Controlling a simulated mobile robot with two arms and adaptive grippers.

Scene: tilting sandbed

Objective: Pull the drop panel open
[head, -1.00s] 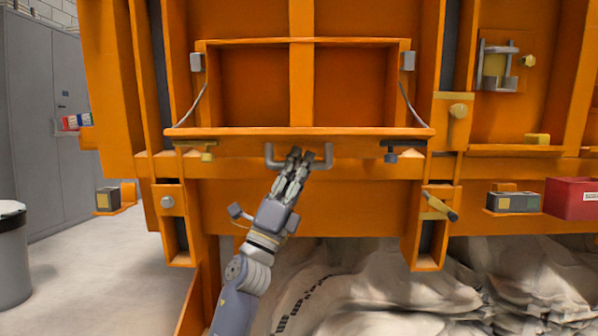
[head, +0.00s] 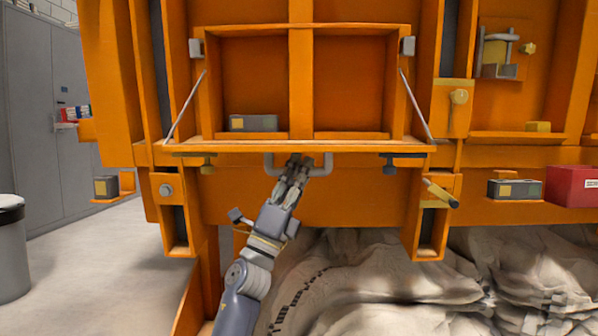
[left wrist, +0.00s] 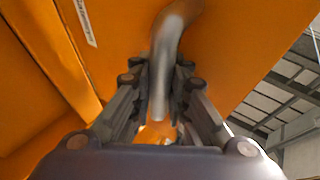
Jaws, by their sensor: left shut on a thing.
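The orange drop panel (head: 230,147) is swung down and lies nearly level in front of a two-part recess. A straight stay (head: 185,105) runs to each of its sides. Its grey bar handle (head: 327,166) hangs at the front edge. My left gripper (head: 298,163) is shut on the handle, coming from below. In the left wrist view the handle (left wrist: 166,60) passes between the fingers (left wrist: 158,95). Part of the handle is hidden behind the fingers. My right gripper is not in view.
A dark box (head: 253,123) sits in the recess's left part. Latches (head: 208,165) hang under the panel's edge. A box (head: 514,190) and a red bin (head: 573,191) stand at right. Pale draped-looking material (head: 400,270) lies below.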

